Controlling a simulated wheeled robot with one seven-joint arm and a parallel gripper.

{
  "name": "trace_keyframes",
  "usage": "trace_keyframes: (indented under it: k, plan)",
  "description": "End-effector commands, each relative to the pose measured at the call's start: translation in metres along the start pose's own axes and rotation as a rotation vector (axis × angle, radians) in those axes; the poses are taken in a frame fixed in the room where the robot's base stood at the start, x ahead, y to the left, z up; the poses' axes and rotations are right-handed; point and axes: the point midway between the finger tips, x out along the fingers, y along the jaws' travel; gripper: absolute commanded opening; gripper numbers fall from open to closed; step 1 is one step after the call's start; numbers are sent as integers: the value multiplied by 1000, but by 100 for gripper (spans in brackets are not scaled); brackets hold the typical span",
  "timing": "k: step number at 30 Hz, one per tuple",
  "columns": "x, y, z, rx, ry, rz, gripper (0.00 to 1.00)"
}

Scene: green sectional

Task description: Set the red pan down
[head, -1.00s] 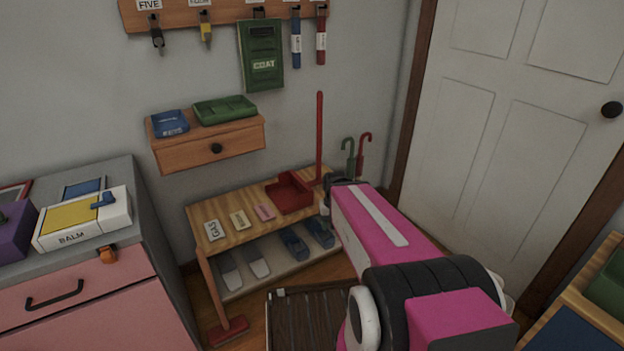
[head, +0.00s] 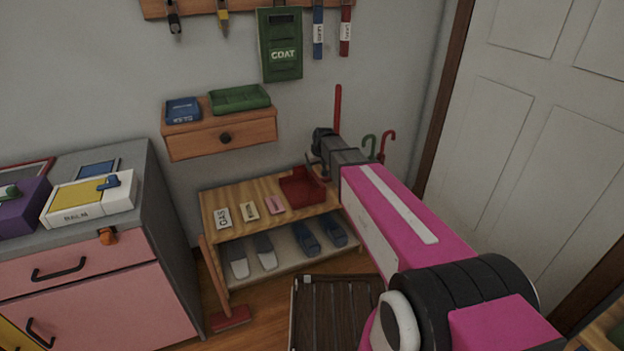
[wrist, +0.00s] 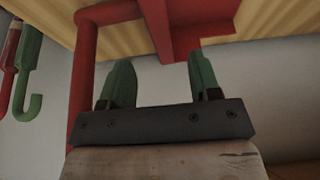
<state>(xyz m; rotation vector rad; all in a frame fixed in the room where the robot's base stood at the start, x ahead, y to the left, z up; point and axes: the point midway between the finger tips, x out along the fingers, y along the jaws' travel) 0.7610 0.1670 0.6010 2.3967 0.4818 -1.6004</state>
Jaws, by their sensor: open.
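The red pan (head: 299,188), a dustpan with a long upright red handle (head: 337,104), sits on the right end of the slatted wooden bench (head: 240,199). My gripper (head: 314,160) is above the pan, close in front of the handle in the head view. In the wrist view, its two green fingers are apart with nothing between them (wrist: 160,75). The red pan (wrist: 196,38) shows beyond the fingertips there, with its red bar at the left. My arm hides the lower part of the handle in the head view.
Tags, including GAS (head: 222,216), lie on the bench left of the pan. Slippers (head: 305,237) stand on the shelf below. Green and red umbrellas (head: 387,146) hang to the right. A wall drawer (head: 220,138) is above the bench. A red-headed brush (head: 231,319) leans at the left.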

Motion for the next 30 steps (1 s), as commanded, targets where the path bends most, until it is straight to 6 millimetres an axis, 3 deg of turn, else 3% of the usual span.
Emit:
trace_keyframes:
  k: [8,18,30]
  plan:
    - [22,0,1,1,0,0,57]
    - [65,0,4,1,-2,0,57]
    - [67,0,4,1,-1,0,57]
